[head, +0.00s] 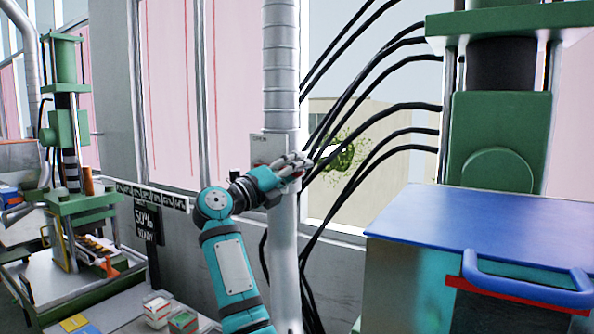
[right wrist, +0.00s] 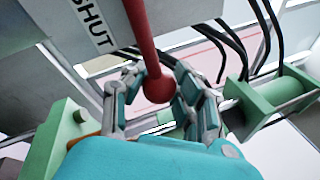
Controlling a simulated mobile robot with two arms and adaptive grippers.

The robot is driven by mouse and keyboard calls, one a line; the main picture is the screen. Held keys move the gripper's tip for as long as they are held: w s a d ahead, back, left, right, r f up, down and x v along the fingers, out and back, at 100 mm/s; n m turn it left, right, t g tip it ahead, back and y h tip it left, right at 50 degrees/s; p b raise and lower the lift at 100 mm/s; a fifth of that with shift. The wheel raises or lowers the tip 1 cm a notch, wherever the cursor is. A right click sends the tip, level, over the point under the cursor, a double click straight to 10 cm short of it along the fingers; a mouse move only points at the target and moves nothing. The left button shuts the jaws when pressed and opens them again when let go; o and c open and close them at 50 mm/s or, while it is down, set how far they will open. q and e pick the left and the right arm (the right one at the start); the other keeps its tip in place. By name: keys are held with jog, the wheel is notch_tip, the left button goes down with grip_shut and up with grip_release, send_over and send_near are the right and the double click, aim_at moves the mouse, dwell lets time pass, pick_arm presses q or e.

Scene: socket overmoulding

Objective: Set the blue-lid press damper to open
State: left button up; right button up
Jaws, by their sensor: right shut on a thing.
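The damper box (head: 272,147) sits on the grey vertical duct (head: 281,60) in the middle of the head view, with small lettering near its top. My right gripper (head: 295,166) is at the front of this box and covers part of it. In the right wrist view, the damper's red lever (right wrist: 141,28) ends in a red ball knob (right wrist: 158,88). My right gripper's fingers (right wrist: 160,84) are shut around the knob. A white SHUT label (right wrist: 92,24) is on the grey plate beside the lever. The blue-lid press (head: 490,235) stands at the right. My left gripper is not in view.
Black hoses (head: 385,108) run behind the duct to the green press column (head: 497,140). Another green press (head: 70,150) stands at the left. A dark sign (head: 148,222) and small boxes (head: 158,311) are left of my arm.

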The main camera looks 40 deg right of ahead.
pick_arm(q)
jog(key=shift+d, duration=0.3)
pick_arm(e)
jog(key=shift+w+d+f, duration=0.1)
jog(key=shift+d+f, duration=0.1)
jog(key=shift+f, duration=0.1)
grip_shut()
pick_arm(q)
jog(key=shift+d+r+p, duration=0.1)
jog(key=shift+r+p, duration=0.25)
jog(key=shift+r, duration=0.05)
pick_arm(e)
jog(key=shift+w+d+r+n, duration=0.1)
jog(key=shift+d+r+n, duration=0.15)
jog(key=shift+r+n, duration=0.4)
